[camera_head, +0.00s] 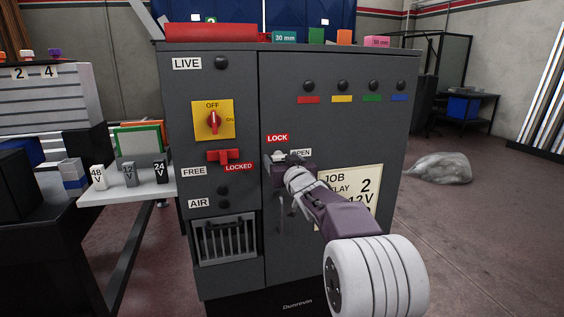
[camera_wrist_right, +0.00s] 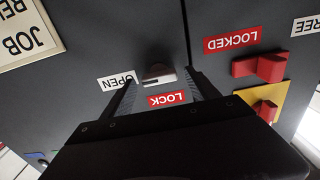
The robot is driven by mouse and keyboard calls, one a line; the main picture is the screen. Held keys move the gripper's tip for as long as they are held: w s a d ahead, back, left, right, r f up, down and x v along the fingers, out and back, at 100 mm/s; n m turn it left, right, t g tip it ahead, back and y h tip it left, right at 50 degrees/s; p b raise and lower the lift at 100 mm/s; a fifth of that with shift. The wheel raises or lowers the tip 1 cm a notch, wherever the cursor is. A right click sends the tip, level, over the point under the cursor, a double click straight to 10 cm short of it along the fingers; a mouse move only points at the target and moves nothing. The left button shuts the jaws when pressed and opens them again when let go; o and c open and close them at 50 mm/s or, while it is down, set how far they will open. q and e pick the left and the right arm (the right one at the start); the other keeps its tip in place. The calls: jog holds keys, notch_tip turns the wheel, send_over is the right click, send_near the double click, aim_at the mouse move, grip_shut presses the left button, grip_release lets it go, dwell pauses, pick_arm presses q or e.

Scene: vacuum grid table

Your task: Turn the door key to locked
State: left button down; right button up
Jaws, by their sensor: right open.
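The grey cabinet door (camera_head: 330,130) carries a red LOCK label (camera_head: 277,138) and a white OPEN label (camera_head: 300,152) around the key. The key (camera_wrist_right: 157,73) shows in the right wrist view as a small pale metal piece with a dark line across it, lying between the finger lines. Its exact turn is hard to tell. My right gripper (camera_head: 284,164) is at the door just below the LOCK label and covers most of the key in the head view. In the right wrist view its two fingers (camera_wrist_right: 165,80) are apart on either side of the key. My left gripper is not in view.
Left of the door are a yellow OFF/ON switch (camera_head: 213,120), a red FREE/LOCKED latch (camera_head: 223,156) and a grille (camera_head: 225,240). A JOB card (camera_head: 365,185) is right of my arm. A shelf (camera_head: 130,187) with voltage blocks juts out at left. Coloured blocks stand on the cabinet top.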

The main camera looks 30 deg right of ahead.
jog(key=c, duration=1.4)
jog(key=shift+o, duration=0.2)
jog(key=shift+n, duration=0.4)
jog(key=n+b, duration=0.1)
jog(key=n, duration=0.3)
jog(key=shift+f+b, duration=0.1)
jog(key=shift+b, duration=0.2)
jog(key=n+b, duration=0.1)
jog(key=n, duration=0.3)
jog(key=shift+a+n, duration=0.1)
jog(key=shift+n, duration=0.2)
jog(key=n+b, duration=0.2)
jog(key=n, duration=0.2)
jog(key=shift+f, duration=0.1)
jog(key=shift+n+b, duration=0.5)
jog(key=shift+n, duration=1.7)
